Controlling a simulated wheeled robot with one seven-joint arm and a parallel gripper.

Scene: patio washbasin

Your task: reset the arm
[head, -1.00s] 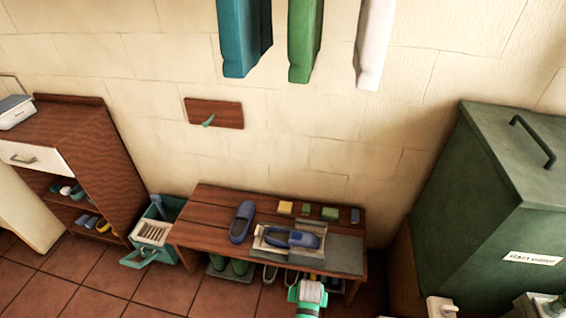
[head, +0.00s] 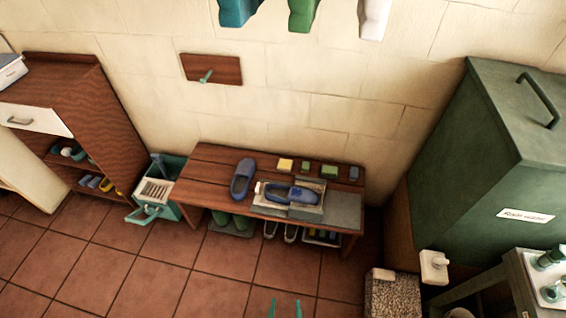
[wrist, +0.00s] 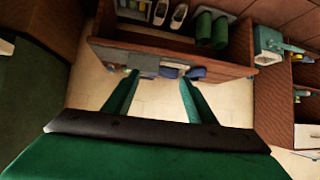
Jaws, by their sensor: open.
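My gripper (head: 285,307) shows only as two teal fingertips at the bottom edge of the head view, in front of the wooden bench (head: 205,178). In the wrist view my gripper (wrist: 156,88) has its two green fingers spread apart with nothing between them. The bench's edge (wrist: 170,58) lies beyond the fingertips there, apart from them. The rest of my arm is out of the head view.
Blue shoes (head: 243,178) and small yellow and green blocks (head: 286,164) lie on the bench. A green bin (head: 480,170) stands right, a shelf unit (head: 75,110) left. A teal crate (head: 168,184) stands beside the bench. The tiled floor in front is clear.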

